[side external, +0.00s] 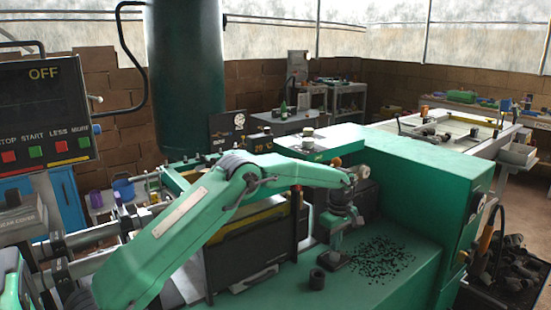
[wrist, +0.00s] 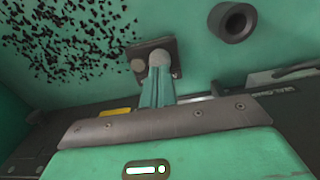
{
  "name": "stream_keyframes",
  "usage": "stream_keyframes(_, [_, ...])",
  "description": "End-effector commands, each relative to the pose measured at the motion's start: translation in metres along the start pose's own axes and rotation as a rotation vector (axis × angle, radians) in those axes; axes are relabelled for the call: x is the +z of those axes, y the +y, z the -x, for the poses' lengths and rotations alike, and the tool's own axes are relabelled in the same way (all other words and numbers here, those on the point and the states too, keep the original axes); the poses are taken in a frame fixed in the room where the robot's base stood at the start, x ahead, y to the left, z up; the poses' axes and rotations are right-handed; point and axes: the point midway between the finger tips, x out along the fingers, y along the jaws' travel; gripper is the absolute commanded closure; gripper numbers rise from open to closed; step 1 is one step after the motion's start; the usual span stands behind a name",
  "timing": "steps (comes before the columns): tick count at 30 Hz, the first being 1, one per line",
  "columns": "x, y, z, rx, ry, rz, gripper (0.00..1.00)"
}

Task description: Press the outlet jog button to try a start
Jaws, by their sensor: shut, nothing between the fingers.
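My gripper (side external: 336,247) points down at a small dark square plate (side external: 343,264) on the green machine deck. In the wrist view my gripper (wrist: 160,60) has its fingers together, with nothing between them, and their tips overlap the square plate (wrist: 172,45). A small pale round piece (wrist: 138,65) shows at the plate's left corner. No label can be read on the plate, so I cannot tell whether it carries the outlet jog button. The fingertips hide the plate's middle, and I cannot tell whether they touch it.
A dark hollow ring (side external: 317,278) stands near the plate; the wrist view shows it too (wrist: 232,22). Black specks (side external: 380,262) lie scattered on the deck. A tall green housing (side external: 420,185) rises behind. A panel (side external: 45,115) reads OFF, with STOP, START, LESS and MORE buttons.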

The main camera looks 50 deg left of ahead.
Motion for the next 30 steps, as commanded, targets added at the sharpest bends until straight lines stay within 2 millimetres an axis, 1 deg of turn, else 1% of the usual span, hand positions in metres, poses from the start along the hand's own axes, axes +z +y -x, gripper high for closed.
stream_keyframes(30, [0.000, 0.000, -0.021, -0.001, 0.000, 0.000, 1.00])
